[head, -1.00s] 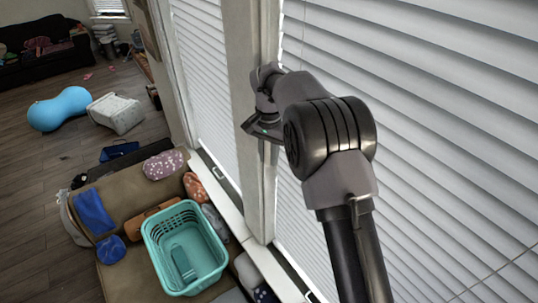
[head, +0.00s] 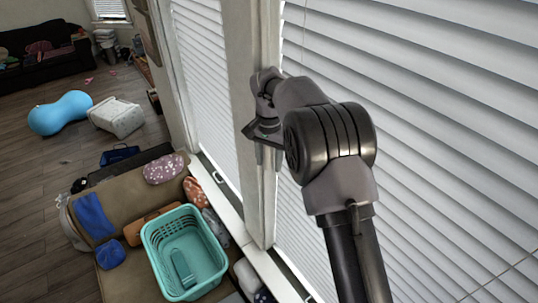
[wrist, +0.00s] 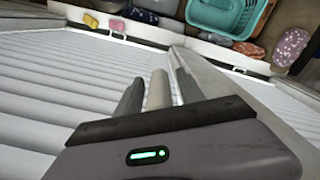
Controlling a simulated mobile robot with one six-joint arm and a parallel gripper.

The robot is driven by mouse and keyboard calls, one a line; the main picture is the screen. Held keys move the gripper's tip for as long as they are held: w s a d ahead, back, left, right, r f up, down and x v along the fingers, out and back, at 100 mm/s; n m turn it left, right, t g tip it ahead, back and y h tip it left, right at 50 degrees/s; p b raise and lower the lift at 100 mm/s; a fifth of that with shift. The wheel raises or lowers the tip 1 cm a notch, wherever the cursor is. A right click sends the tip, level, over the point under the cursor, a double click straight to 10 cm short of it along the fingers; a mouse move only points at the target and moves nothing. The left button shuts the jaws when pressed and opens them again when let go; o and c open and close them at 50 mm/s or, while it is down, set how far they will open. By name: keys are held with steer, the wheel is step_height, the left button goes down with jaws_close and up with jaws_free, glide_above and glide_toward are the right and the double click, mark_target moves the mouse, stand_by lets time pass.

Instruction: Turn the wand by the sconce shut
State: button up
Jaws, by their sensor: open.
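The large blind (head: 430,110) on the right has white slats, tilted with grey bands between them. In the wrist view the blind (wrist: 60,100) fills the left side. My gripper (wrist: 159,84) points down along it, beside the window post (head: 250,110). A pale beige rod, which looks like the wand (wrist: 158,90), stands between its two grey fingers. The fingers look apart, and I cannot tell whether they touch the rod. In the head view my gripper (head: 268,150) is small in front of the post and its fingers are partly hidden. I see no sconce.
A second blind (head: 207,85) hangs left of the post. Below are a white sill (head: 225,205), a brown sofa (head: 125,190) with cushions, and a teal laundry basket (head: 185,250). A blue peanut ball (head: 60,112) and white basket (head: 116,117) lie on the open floor.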

step_height(320, 180, up, 17)
steer(key=shift+r, duration=0.1)
stand_by(0.3)
